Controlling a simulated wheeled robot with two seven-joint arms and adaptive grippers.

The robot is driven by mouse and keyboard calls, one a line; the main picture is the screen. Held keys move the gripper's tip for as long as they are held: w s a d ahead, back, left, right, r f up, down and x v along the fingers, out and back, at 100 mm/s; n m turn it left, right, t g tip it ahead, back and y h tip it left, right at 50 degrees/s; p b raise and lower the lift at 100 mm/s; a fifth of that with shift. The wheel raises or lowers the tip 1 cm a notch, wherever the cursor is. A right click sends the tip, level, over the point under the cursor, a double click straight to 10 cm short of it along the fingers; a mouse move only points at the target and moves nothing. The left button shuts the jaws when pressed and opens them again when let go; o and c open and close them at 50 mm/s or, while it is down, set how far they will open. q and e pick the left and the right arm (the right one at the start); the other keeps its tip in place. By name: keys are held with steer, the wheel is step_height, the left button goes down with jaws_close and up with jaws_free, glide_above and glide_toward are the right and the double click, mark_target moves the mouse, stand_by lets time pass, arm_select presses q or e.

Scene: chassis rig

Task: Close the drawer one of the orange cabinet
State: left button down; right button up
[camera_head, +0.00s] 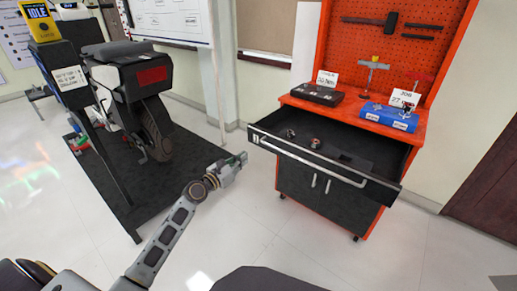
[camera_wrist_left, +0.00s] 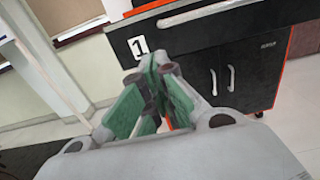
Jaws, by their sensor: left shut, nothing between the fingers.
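The orange cabinet (camera_head: 420,132) stands at the right in the head view. Its top drawer (camera_head: 325,160), marked 1, is pulled out, with a long silver handle (camera_head: 305,158) across its front. A few small items lie inside the drawer. My left gripper (camera_head: 238,160) is shut and empty, just left of the drawer's left front corner, apart from it in the head view. In the left wrist view the gripper's green fingers (camera_wrist_left: 158,88) are together, in front of the drawer front with its number label (camera_wrist_left: 138,46). My right gripper is not in view.
A black case (camera_head: 317,94) and a blue box (camera_head: 390,117) sit on the cabinet top. Cabinet doors (camera_head: 320,188) below are closed. A motorcycle (camera_head: 140,95) stands on a dark platform (camera_head: 185,170) at the left. The floor before the cabinet is clear.

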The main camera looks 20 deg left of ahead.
arm_select(q)
steer(key=b+x, duration=0.2)
steer(key=x, duration=0.8)
steer(key=shift+w+b, duration=0.2)
steer(key=shift+b, duration=0.2)
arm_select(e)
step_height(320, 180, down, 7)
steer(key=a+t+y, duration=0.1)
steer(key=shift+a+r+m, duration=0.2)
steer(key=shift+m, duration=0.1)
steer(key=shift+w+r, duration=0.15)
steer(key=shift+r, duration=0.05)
arm_select(q)
steer(key=shift+w+d, duration=0.1)
